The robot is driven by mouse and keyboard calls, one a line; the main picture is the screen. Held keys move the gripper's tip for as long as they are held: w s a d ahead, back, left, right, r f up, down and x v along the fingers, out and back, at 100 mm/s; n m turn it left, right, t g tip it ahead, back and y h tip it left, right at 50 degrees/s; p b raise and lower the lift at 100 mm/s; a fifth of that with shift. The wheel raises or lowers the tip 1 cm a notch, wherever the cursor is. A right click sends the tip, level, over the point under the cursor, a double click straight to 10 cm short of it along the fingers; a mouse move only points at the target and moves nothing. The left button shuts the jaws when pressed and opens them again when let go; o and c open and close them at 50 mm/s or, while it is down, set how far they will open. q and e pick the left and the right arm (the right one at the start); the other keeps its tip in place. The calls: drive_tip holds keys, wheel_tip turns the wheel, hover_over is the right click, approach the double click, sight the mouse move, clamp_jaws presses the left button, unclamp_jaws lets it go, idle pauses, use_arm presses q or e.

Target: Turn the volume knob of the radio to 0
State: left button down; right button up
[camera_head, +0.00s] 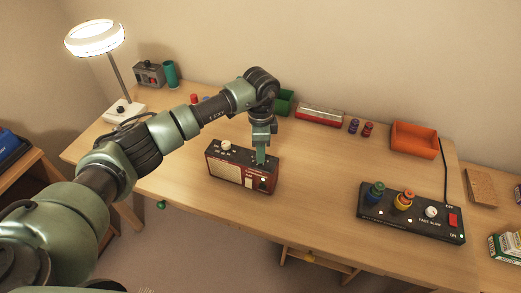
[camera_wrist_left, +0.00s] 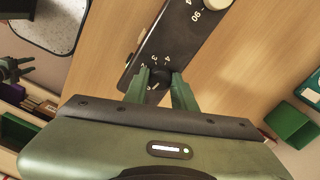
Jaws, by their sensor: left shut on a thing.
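The radio (camera_head: 228,170), a dark red box with a pale speaker panel, stands on the desk in the middle of the head view. Its dark top panel (camera_wrist_left: 182,38) shows in the left wrist view, with a white knob at one end and a black knob (camera_wrist_left: 160,77) with digits around it at the other. My left gripper (camera_head: 261,158) points down onto the right end of the radio's top. In the left wrist view its green fingers (camera_wrist_left: 160,78) are shut on the black knob, one on each side.
A black control box (camera_head: 411,222) with coloured knobs stands on the right of the desk (camera_head: 320,165). An orange tray (camera_head: 414,139), a green bin (camera_head: 285,103) and a lit lamp (camera_head: 95,38) stand towards the back. The desk between radio and control box is clear.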

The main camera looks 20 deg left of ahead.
use_arm(q)
drive_tip(key=c, duration=1.1)
unclamp_jaws()
drive_tip(key=shift+c, duration=0.2)
drive_tip(key=shift+r+b, duration=0.9)
drive_tip(key=shift+r, duration=3.05)
